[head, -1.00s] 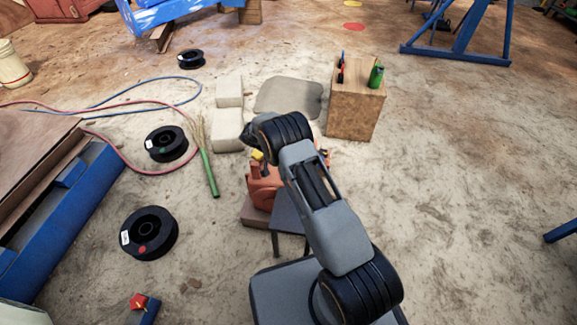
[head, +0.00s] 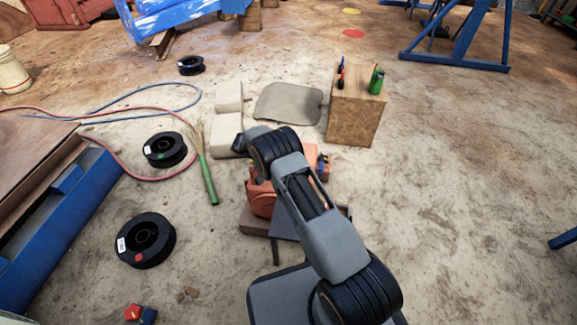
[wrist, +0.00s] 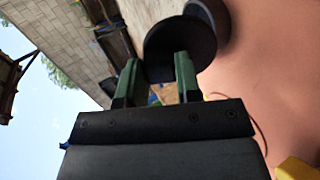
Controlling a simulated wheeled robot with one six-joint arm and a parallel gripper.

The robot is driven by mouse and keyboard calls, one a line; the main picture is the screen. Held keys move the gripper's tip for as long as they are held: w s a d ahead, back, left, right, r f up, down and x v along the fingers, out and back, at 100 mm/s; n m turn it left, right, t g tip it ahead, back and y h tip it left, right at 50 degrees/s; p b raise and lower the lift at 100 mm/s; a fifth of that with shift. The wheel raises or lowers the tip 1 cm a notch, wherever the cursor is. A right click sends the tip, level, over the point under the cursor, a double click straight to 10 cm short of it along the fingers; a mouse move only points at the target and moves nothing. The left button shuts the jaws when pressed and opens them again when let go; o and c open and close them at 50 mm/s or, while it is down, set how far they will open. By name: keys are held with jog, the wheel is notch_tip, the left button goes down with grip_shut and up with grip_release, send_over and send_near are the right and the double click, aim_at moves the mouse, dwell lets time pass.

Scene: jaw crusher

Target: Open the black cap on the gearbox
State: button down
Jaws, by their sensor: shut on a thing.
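The orange gearbox (head: 262,199) stands on a low base in the middle of the head view, partly behind my arm. In the wrist view its orange side (wrist: 275,70) fills the right. The black cap (wrist: 180,48) is a dark round disc at my fingertips, beside a dark round collar (wrist: 208,18) on the gearbox. Whether cap and collar touch is unclear. My gripper (wrist: 158,65) has its two green fingers shut on the cap, with a gap between them. In the head view my gripper is hidden behind my arm.
A wooden box (head: 355,112) with a green bottle (head: 376,82) stands behind to the right. Pale blocks (head: 227,135) and a green-handled brush (head: 207,175) lie left of the gearbox. Black spools (head: 146,240) lie farther left.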

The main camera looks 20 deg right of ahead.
jog(key=c, duration=0.8)
grip_release()
jog(key=p+v, duration=0.1)
jog(key=v, duration=0.6)
jog(key=shift+a, duration=0.25)
